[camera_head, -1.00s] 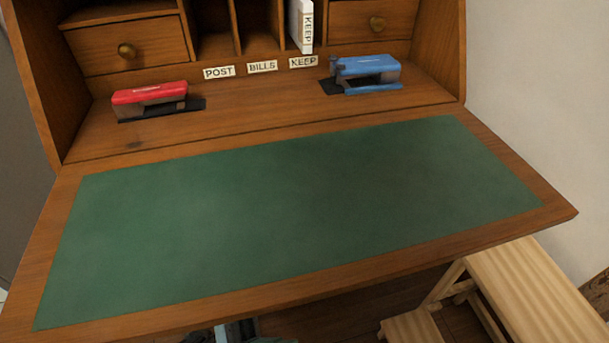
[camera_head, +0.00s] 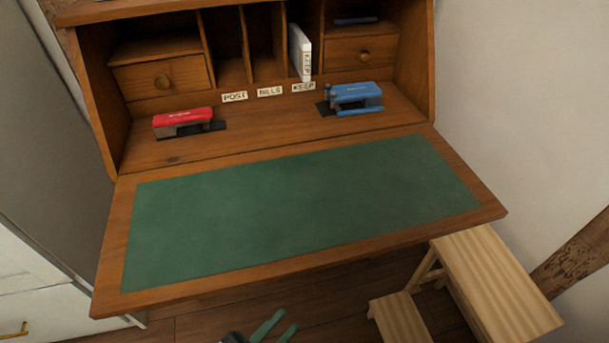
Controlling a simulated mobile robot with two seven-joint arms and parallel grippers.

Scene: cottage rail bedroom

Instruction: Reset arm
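My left gripper (camera_head: 287,320) shows at the bottom edge, below the front edge of the desk and over the floor. Its two green fingers are apart with nothing visible between them. The rest of that arm is out of frame. My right gripper is not in view.
The wooden desk (camera_head: 112,262) has an open flap with a bare green writing surface (camera_head: 300,205). A red stapler-like object (camera_head: 183,118) and a blue one (camera_head: 355,93) sit behind it. A white binder (camera_head: 300,52) stands in a slot. A wooden step stool (camera_head: 490,275) stands at front right.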

